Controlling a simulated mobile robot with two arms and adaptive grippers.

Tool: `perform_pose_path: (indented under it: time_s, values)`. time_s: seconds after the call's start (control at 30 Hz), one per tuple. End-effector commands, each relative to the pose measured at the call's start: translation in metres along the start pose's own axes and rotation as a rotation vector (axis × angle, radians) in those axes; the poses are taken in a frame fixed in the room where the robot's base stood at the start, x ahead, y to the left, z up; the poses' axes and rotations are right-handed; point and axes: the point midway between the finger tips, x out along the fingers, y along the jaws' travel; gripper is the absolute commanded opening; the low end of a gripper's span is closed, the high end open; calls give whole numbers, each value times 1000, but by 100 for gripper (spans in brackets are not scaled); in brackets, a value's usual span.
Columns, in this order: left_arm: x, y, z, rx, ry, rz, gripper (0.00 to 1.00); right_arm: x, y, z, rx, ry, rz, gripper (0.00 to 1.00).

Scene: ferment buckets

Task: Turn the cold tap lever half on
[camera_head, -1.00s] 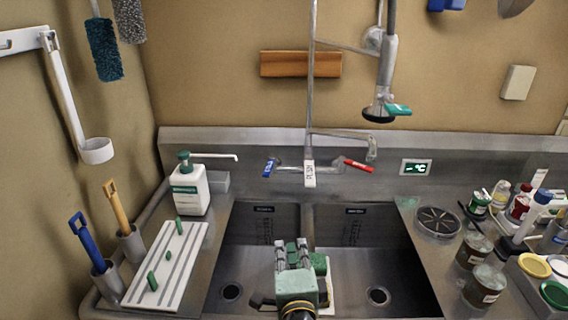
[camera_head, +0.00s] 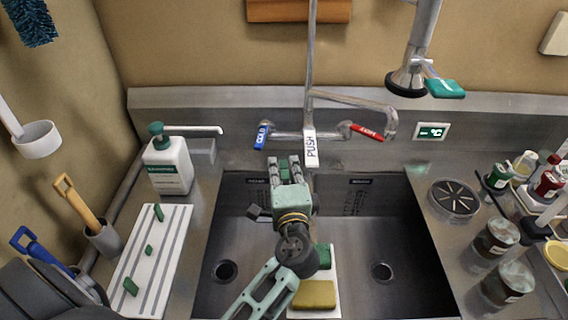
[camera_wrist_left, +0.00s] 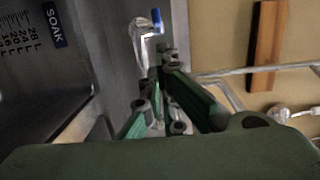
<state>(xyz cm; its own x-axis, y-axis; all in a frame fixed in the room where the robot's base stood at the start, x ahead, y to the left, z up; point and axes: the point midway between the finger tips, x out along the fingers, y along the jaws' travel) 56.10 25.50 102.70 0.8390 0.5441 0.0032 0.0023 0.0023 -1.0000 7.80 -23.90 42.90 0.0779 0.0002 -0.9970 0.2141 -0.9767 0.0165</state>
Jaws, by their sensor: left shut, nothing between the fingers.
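The cold tap lever (camera_head: 262,136) is the blue one at the left end of the wall tap, and it hangs steeply down in the head view. It also shows as a small blue tip (camera_wrist_left: 157,20) beyond the fingers in the left wrist view. The red lever (camera_head: 367,132) is on the right end of the tap. My left gripper (camera_head: 284,162) is shut and empty, below and slightly right of the blue lever, over the back of the sink. In the head view it appears apart from the lever. My right gripper is not in view.
A white PUSH tag (camera_head: 310,148) hangs at the tap's middle. A soap bottle (camera_head: 168,162) with a long spout stands left of the tap. A yellow sponge (camera_head: 314,294) lies on the divider of the double sink (camera_head: 402,230). Jars (camera_head: 496,238) stand at the right.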

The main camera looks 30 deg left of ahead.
Motion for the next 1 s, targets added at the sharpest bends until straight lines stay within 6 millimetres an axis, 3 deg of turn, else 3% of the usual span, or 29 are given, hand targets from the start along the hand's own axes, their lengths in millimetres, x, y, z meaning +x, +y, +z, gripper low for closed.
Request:
perform_pose_path:
  time_s: [0.2,0.4,0.83,1.0]
  values:
    - [41,-4,1,1,-2,-1,0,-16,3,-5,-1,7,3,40]
    - [61,-2,0,1,0,-1,0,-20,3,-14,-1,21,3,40]
    - [64,0,1,0,2,1,0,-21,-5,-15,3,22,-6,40]
    - [62,-1,14,7,80,1,0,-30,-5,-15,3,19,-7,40]
